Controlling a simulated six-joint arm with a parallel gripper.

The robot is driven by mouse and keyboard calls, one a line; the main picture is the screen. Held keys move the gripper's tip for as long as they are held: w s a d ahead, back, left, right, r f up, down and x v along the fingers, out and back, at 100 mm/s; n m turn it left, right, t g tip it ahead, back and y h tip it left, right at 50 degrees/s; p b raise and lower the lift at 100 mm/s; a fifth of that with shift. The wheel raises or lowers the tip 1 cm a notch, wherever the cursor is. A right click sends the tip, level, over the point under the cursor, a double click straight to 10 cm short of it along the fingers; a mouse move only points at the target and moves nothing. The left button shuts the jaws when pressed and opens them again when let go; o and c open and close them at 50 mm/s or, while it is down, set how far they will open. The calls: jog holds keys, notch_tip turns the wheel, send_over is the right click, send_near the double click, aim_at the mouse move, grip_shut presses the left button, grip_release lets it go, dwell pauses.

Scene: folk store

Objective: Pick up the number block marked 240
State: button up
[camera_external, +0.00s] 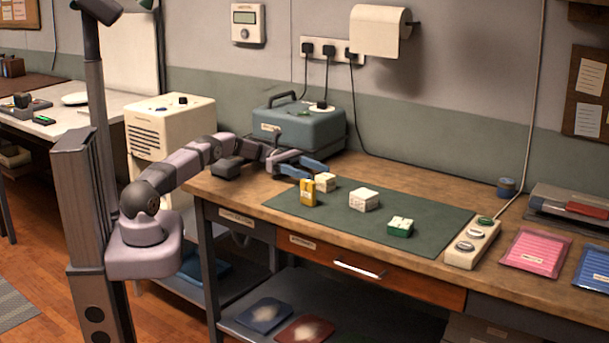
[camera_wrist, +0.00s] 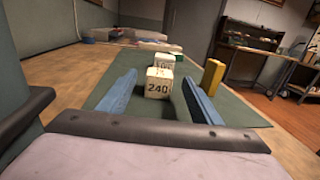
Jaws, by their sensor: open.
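The cream number block marked 240 (camera_wrist: 158,84) sits on the green mat (camera_wrist: 236,108), its number facing the wrist camera. In the external view it is the small cream block (camera_external: 325,182) near the mat's left end. My gripper (camera_external: 309,170) is open and low over the mat's left end. In the wrist view its two blue fingers (camera_wrist: 160,94) stand on either side of the block's line, with the block between or just beyond their tips; I cannot tell which. I see no contact.
A yellow block (camera_external: 308,193) stands close beside the 240 block. Another cream block (camera_external: 364,199) and a green-and-white block (camera_external: 400,227) lie farther right on the mat. A teal case (camera_external: 300,128) stands behind my gripper. A power strip (camera_external: 472,244) borders the mat's right end.

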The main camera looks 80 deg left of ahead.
aim_at(324, 175)
jog(key=shift+p+x, duration=0.45)
jog(key=shift+x, duration=2.25)
jog(key=shift+c, duration=0.7)
jog(key=c, duration=1)
